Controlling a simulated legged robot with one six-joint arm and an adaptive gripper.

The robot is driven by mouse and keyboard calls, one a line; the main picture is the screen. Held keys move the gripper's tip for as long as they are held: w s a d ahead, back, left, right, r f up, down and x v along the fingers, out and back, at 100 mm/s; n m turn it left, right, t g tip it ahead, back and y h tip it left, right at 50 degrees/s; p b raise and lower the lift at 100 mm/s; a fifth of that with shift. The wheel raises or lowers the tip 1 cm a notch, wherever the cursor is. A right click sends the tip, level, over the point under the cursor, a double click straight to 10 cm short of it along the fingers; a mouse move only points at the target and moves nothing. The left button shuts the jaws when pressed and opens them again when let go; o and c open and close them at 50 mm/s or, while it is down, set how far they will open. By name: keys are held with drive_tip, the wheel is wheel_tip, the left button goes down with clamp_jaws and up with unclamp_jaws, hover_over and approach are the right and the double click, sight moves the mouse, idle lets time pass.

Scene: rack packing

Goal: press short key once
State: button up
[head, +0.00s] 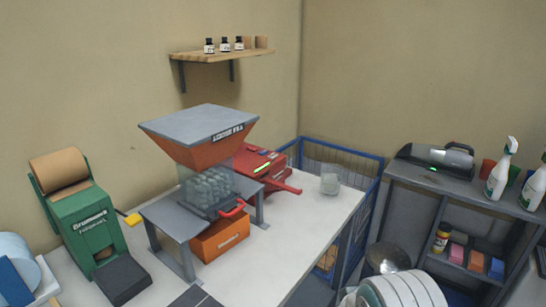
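No key marked "short" can be read in the head view. A red machine (275,170) with a lit green strip and small markings on its sloped top stands on the white table, behind the hopper. Any keys on it are too small to tell apart. A green paper dispenser (92,232) with a brown roll on top stands at the left; a dark pad (122,279) lies at its front and a yellow tab (133,219) shows at its right. Any keys on it cannot be made out. My gripper is not in view.
An orange hopper (205,148) with a clear bin and red handle stands on a grey stand over an orange box (219,237). A clear cup (330,179) stands at the table's far right. A blue wire cage (348,160) and grey shelf unit (440,183) stand beyond. The white table's (280,255) front right is clear.

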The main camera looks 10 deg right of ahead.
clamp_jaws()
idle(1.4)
